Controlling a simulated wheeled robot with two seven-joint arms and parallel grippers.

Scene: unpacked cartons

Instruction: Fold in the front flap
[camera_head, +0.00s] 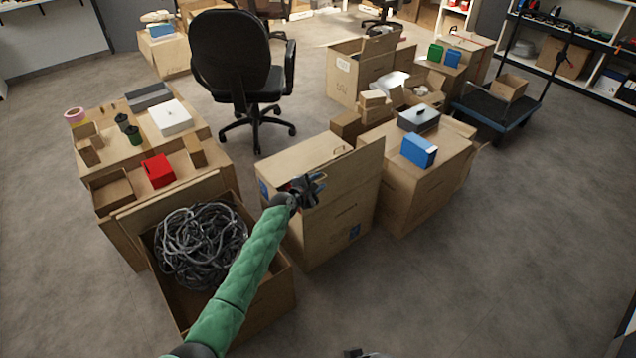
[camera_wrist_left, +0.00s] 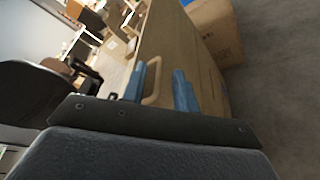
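The brown carton (camera_head: 335,228) stands in the middle of the head view. A flap (camera_head: 368,172) stands up along its right side, and a flat top panel (camera_head: 300,158) lies at the back left. My left gripper (camera_head: 318,182) is just above the carton's near top edge, close to the upright flap. In the left wrist view its two blue fingers (camera_wrist_left: 162,88) are apart, with a brown panel and a pale handle loop (camera_wrist_left: 152,80) showing between and beyond them. I cannot tell whether they touch the cardboard.
An open carton (camera_head: 270,292) of grey cable (camera_head: 200,245) sits under my left arm. Another carton (camera_head: 425,180) bearing a blue box (camera_head: 419,150) stands close on the right. An office chair (camera_head: 235,65) is behind. The floor at front right is clear.

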